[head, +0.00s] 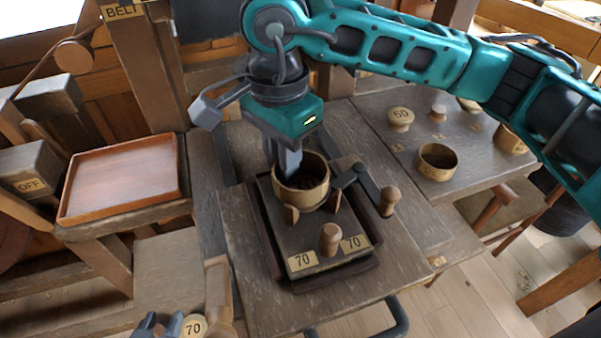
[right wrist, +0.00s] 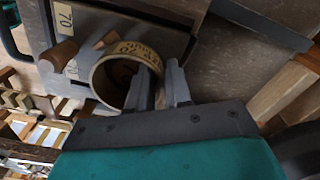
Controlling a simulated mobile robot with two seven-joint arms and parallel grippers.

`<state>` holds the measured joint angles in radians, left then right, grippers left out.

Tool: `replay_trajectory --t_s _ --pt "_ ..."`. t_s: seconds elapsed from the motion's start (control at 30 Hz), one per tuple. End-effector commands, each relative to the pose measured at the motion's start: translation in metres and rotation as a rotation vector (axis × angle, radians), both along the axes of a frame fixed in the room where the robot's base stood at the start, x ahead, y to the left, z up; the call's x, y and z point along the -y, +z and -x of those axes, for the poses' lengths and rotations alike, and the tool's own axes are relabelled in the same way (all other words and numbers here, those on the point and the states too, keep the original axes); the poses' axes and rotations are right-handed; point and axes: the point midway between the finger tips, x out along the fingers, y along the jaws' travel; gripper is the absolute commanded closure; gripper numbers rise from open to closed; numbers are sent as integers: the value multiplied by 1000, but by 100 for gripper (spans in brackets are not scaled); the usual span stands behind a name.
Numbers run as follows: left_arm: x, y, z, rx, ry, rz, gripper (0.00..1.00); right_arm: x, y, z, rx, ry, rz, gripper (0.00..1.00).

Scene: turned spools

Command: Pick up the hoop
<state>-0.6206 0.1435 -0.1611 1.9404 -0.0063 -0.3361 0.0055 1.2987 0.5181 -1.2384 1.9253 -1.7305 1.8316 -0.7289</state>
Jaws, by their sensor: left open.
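The hoop (head: 313,195) is a pale wooden ring with dark lettering, standing on a dark fixture board (head: 330,273) with two 70 labels. My right gripper (head: 287,160) points down at it from above. In the right wrist view the hoop (right wrist: 107,82) has one finger of my right gripper (right wrist: 160,75) inside its opening and the other outside its wall. The fingers are apart, with a gap showing beside the wall. My left gripper (head: 163,326) is open at the bottom edge, beside a round 70 tag (head: 193,326); its lower part is cut off.
A crank with a wooden knob (head: 389,200) sticks out right of the hoop, and a peg (head: 330,239) stands in front. Another wooden ring (head: 437,161) and several knobs stand on the right table. A red-brown tray (head: 122,178) lies at left.

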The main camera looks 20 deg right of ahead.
Motion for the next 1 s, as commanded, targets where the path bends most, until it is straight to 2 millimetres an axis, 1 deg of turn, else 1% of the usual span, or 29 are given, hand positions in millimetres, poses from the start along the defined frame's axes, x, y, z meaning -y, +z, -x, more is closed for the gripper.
replay_trajectory --t_s 0.03,0.17,0.2,0.57,0.7,0.87,0.97,1.0 --pt "0 0 -1 1 0 0 57 0 0 0 0 0 0 86" --pt "0 0 -1 1 0 0 57 0 0 0 0 0 0 99" --pt "0 0 0 1 0 0 57 0 0 0 0 0 0 100" --pt "1 0 0 -1 0 1 57 0 0 0 0 0 0 100" --pt "1 -1 2 -5 0 2 57 0 3 0 1 -1 0 100" --pt "1 -2 3 -8 -1 2 57 0 17 -1 4 -1 -2 100" --pt "1 -3 4 -8 -1 2 57 0 34 -1 6 -1 -2 100" --pt "1 -3 4 -8 -1 2 57 0 43 -1 5 -1 -2 100"
